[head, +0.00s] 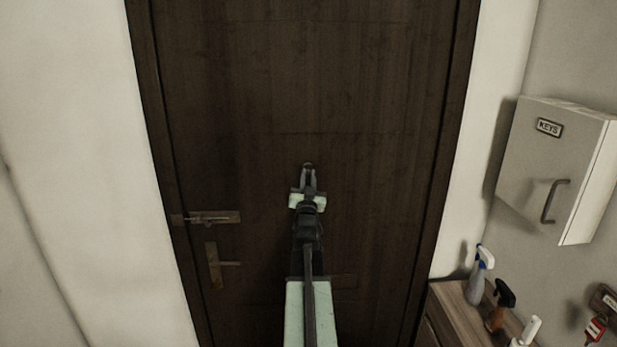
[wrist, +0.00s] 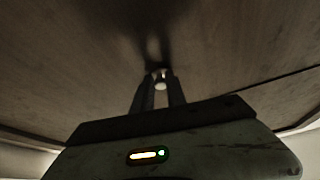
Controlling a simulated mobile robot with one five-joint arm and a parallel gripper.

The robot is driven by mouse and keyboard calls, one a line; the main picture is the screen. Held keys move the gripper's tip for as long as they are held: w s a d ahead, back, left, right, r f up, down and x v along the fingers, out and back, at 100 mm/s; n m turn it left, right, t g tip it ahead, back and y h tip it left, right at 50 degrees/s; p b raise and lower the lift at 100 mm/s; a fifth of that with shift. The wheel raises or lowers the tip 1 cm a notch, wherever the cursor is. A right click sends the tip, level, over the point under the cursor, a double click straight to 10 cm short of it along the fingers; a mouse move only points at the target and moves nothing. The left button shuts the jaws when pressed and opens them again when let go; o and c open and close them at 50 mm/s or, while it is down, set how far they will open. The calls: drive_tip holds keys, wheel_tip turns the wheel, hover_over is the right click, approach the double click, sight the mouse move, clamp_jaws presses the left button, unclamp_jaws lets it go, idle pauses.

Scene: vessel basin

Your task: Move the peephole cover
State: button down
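The peephole cover (head: 308,164) is a small round metal piece on the dark wooden door (head: 250,90), near the middle of its width. It also shows in the wrist view (wrist: 161,76) as a small pale, shiny piece at the fingertips. My gripper (head: 308,174) reaches up to the door, with its fingertips right at the cover. In the wrist view the two fingers (wrist: 160,85) stand a little apart with the pale piece between their tips. I cannot tell whether they press on it. Part of the cover is hidden by the fingers.
A grey key box (head: 552,165) hangs on the right wall. Below it, spray bottles (head: 480,273) stand on a wooden cabinet (head: 460,315). The door face around my gripper is clear.

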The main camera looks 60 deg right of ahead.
drive_tip(key=shift+a+r, duration=0.1)
drive_tip(key=m+g+p, duration=0.1)
drive_tip(key=m, duration=0.2)
drive_tip(key=w+a+m+g+p, duration=0.1)
drive_tip(key=m+g, duration=0.1)
drive_tip(key=m, duration=0.1)
drive_tip(key=w+r+m+g+p, duration=0.1)
drive_tip(key=m, duration=0.1)
drive_tip(key=shift+a+m+h+p, duration=0.15)
drive_tip(key=shift+m+h+p, duration=0.15)
drive_tip(key=shift+m+h, duration=0.1)
drive_tip(key=m+g+p, duration=0.1)
drive_tip(key=m, duration=0.1)
drive_tip(key=r+m+g+p, duration=0.1)
drive_tip(key=m+p, duration=0.1)
drive_tip(key=w+m+y+p, duration=0.1)
drive_tip(key=m+p, duration=0.1)
drive_tip(key=shift+a+r+g, duration=0.3)
drive_tip(key=shift+a+g, duration=0.05)
drive_tip(key=shift+g, duration=0.05)
drive_tip(key=m+p, duration=0.1)
drive_tip(key=m+y+p, duration=0.1)
drive_tip(key=m+p, duration=0.1)
drive_tip(key=shift+w+a+r+g, duration=0.1)
drive_tip(key=shift+w+r+g, duration=0.05)
drive_tip(key=shift+r+g, duration=0.2)
drive_tip(key=shift+m, duration=0.4)
